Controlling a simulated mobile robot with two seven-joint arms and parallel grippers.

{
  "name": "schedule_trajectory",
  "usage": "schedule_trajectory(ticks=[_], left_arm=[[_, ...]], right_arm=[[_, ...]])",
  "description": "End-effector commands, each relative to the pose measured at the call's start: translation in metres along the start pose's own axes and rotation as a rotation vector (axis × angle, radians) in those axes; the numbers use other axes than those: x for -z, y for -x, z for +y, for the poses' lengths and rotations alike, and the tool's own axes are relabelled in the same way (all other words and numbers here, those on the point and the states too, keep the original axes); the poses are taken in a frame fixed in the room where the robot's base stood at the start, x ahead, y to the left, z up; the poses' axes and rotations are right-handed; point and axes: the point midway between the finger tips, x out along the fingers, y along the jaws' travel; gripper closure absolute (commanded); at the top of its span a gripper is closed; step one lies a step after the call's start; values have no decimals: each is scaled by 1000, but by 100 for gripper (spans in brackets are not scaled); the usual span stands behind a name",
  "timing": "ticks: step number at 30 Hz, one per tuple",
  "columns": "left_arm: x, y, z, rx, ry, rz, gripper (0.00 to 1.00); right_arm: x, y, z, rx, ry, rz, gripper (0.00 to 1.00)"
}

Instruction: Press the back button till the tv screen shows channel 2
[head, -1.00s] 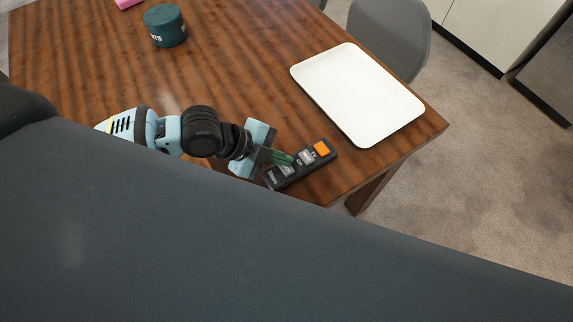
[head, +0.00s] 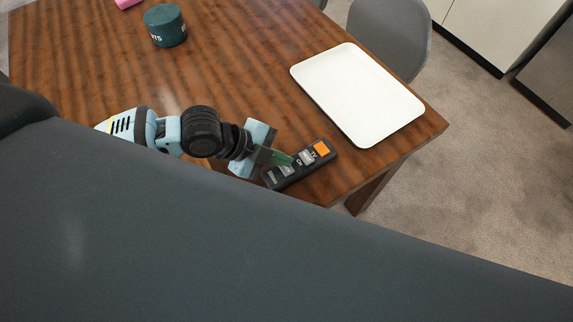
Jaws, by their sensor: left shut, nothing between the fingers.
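A black remote (head: 318,160) lies on the wooden table near its front edge. It has an orange button (head: 321,148) at its far end and grey buttons along its middle and near end, with small white lettering. My left gripper (head: 284,158) is shut and empty, its green-tipped fingers over the middle of the remote beside a grey button (head: 306,158). I cannot tell whether the fingertips touch the remote. The fingers hide part of the remote's face. The tv screen is not in view. My right gripper is not in view.
A white tray (head: 357,95) lies behind and right of the remote. A dark green round tub (head: 165,25) stands at the far left, and a pink thing (head: 127,3) lies beyond it. A grey chair (head: 390,38) stands behind the table. The middle of the table (head: 240,70) is clear.

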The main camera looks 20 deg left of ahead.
Motion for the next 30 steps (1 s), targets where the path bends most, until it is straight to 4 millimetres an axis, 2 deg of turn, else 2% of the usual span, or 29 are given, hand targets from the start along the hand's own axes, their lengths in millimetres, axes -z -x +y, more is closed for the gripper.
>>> schedule_trajectory(ticks=[10, 30], left_arm=[[-4, -6, 4, 0, 1, 1, 100], [-6, -8, 6, -1, 1, 0, 100]], right_arm=[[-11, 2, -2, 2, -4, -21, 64], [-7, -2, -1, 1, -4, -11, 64]])
